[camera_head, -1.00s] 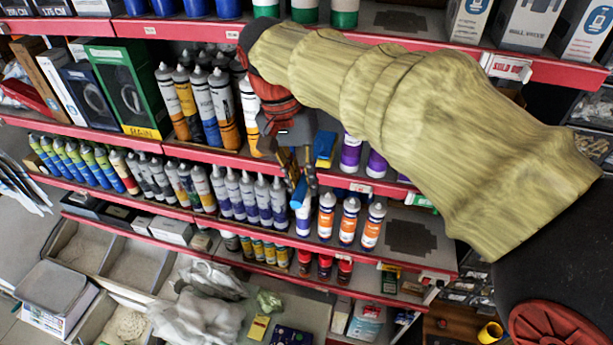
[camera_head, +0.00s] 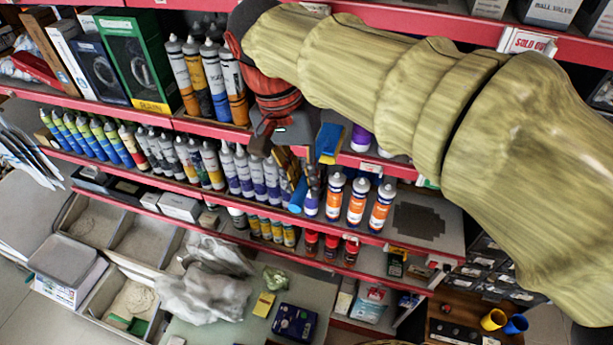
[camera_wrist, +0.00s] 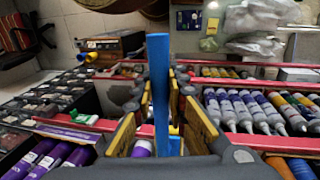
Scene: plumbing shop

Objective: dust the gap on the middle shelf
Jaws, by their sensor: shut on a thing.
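My gripper (camera_head: 297,172) is shut on a blue-handled tool, taken as the duster. Its blue handle (camera_wrist: 158,75) sticks out between the yellow-padded fingers in the wrist view. A blue and yellow block (camera_head: 328,143) shows beside the gripper in the head view; whether it belongs to the tool I cannot tell. A gap with a dark, jagged-edged patch (camera_head: 418,225) lies on the shelf right of several orange-and-white tubes (camera_head: 357,203). My gripper is left of this gap, in front of the tubes; contact with them is unclear.
Purple-and-grey tubes (camera_head: 245,172) stand close left of my gripper. Boxes (camera_head: 136,60) and larger tubes (camera_head: 205,80) fill the shelf above. Red shelf lips (camera_head: 370,238) run across. Trays (camera_head: 140,235) and a grey cloth or bag (camera_head: 205,285) lie below.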

